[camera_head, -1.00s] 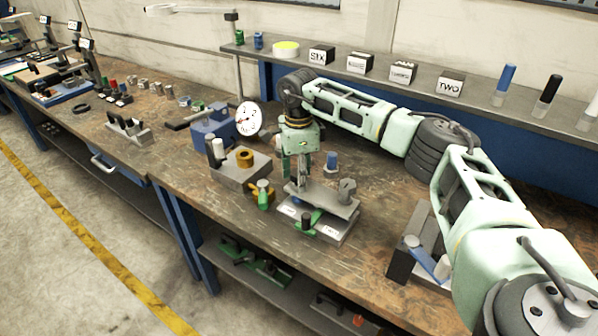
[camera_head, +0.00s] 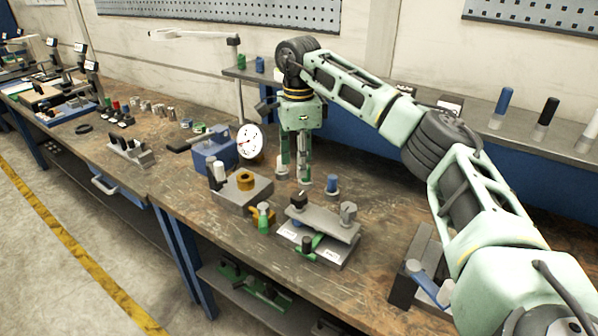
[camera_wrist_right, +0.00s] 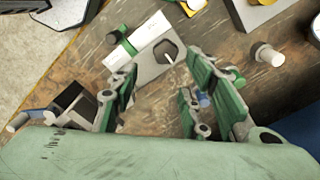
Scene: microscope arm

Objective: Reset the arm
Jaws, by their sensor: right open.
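The microscope arm device is taken to be the grey fixture (camera_head: 325,223) near the front edge of the bench. It has a grey plate, a dark knob (camera_head: 298,201) at its left end, a grey knob (camera_head: 348,212) at its right, a green part below and a white-labelled base. Its plate and labels also show in the wrist view (camera_wrist_right: 147,70). My right gripper (camera_head: 294,178) points down behind the fixture, apart from it, open with no held object visible. My left gripper is not in view.
A blue-topped peg (camera_head: 332,185) stands close right of my right gripper. My right arm spans the right side.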

